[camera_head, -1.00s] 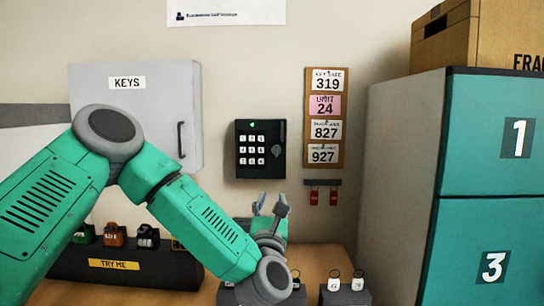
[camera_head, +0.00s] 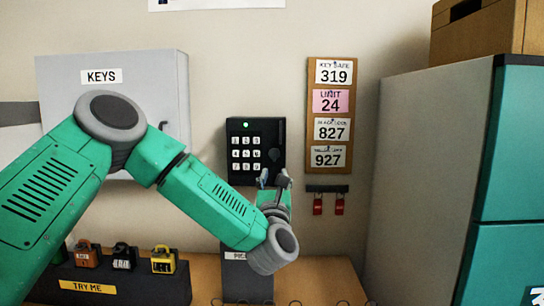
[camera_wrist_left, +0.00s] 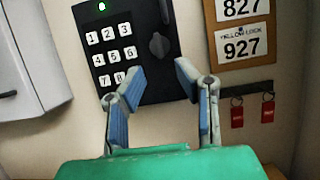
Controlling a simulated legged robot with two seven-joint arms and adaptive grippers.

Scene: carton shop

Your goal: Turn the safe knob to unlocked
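The black key safe (camera_head: 241,177) hangs on the wall, with white number keys and a lit green light at its upper left. Its dark round knob (camera_wrist_left: 159,46) is right of the keys in the left wrist view; its exact turn is hard to tell. My left gripper (camera_head: 274,178) is open and empty at the safe's lower right. In the left wrist view its two fingers (camera_wrist_left: 158,75) point up at the safe, spread on either side below the knob, with no visible contact on it. My right gripper is not in view.
A grey KEYS cabinet (camera_head: 115,100) is left of the safe. A board of number cards (camera_head: 329,152) and red tags on a rack (camera_head: 327,189) are to the right. Padlocks (camera_head: 124,257) stand on a dark TRY ME block below. Teal lockers (camera_head: 505,150) stand far right.

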